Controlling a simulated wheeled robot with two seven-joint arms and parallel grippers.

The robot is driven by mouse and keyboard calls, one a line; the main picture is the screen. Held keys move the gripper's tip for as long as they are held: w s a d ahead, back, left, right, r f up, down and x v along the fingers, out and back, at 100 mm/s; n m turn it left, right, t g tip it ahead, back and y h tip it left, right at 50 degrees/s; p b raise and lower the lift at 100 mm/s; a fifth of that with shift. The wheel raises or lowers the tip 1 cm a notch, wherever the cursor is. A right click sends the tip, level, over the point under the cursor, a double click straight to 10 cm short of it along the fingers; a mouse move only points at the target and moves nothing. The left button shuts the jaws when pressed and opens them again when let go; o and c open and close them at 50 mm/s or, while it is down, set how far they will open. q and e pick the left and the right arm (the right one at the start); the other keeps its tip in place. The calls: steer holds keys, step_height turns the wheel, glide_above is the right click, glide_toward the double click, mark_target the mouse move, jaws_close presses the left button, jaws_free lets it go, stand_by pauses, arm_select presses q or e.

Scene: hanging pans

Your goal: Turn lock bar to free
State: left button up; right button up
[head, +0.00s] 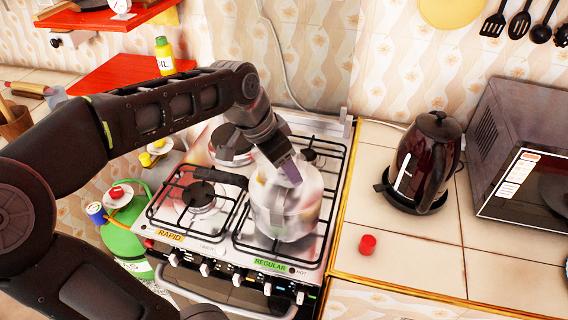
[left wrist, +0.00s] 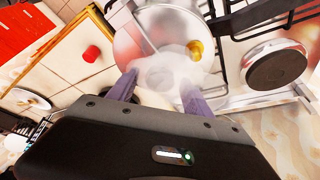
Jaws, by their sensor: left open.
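A silvery pot (head: 285,218) stands on the front right burner of the gas stove, with a dark handle (head: 221,178) pointing left. Whitish steam blurs its top. My left gripper (head: 290,176) points down at the lid from above. In the left wrist view my open left gripper (left wrist: 157,95) has its two purple fingers apart, with a hazy round knob-like shape between or beyond them. The lid (left wrist: 135,48) shows a thin bar (left wrist: 143,32) across it and a yellow fitting (left wrist: 194,48). I cannot tell whether the fingers touch anything. My right gripper is out of view.
A dark kettle (head: 426,160) and a microwave (head: 525,160) stand on the right counter. A red cap (head: 367,244) lies nearer. A green gas cylinder (head: 122,222) stands left of the stove. A yellow bottle (head: 164,56) sits on a red shelf behind my arm.

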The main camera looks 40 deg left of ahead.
arm_select(q)
steer(key=shift+c, duration=0.6)
jaws_close()
stand_by(0.4)
